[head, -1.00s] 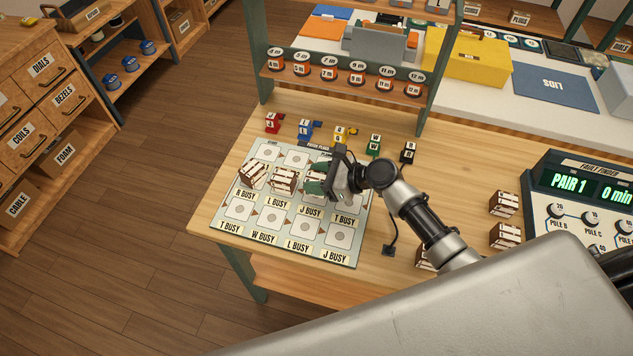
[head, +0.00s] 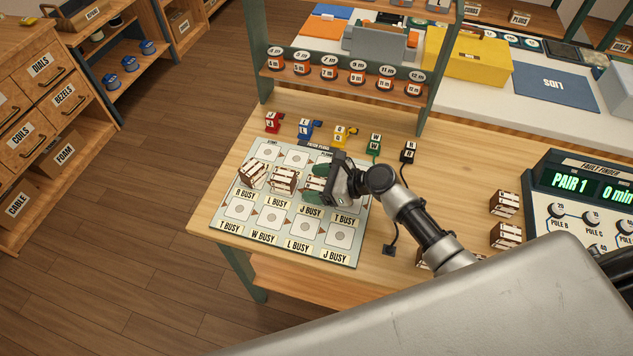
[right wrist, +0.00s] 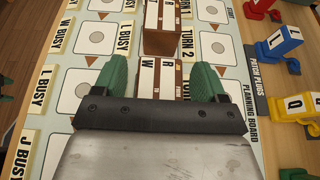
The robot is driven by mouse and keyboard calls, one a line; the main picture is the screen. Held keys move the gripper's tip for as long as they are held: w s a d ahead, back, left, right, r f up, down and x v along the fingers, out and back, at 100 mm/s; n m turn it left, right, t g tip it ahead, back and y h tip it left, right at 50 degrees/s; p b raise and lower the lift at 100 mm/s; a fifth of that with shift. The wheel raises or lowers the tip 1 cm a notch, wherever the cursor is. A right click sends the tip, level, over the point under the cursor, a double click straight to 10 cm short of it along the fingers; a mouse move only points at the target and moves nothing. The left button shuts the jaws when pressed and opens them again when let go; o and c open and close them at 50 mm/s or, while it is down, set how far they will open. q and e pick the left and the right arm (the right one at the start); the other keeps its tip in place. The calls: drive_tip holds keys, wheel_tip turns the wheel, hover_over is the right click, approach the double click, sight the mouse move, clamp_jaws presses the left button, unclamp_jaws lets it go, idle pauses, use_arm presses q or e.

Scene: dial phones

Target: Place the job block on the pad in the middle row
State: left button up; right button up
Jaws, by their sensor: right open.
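My right gripper (head: 317,184) is over the right part of the planning board (head: 230,222) in the head view. In the right wrist view its green fingertips (right wrist: 158,75) are spread apart. A brown block with white label strips (right wrist: 158,80) lies between them, with gaps visible on both sides; my gripper partly hides it. In the head view this block is mostly covered by my gripper. Two similar blocks stand to its left in the middle row, one at the far left (head: 253,174) and one beside it (head: 284,180).
The front row pads (head: 273,217) are bare. Coloured plugs (head: 305,129) stand behind the board. More brown blocks (head: 504,204) stand by the fault finder (head: 580,195) at the right.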

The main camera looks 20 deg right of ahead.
drive_tip(key=v, duration=1.2)
drive_tip(key=shift+r+b, duration=0.1)
drive_tip(key=shift+b, duration=0.25)
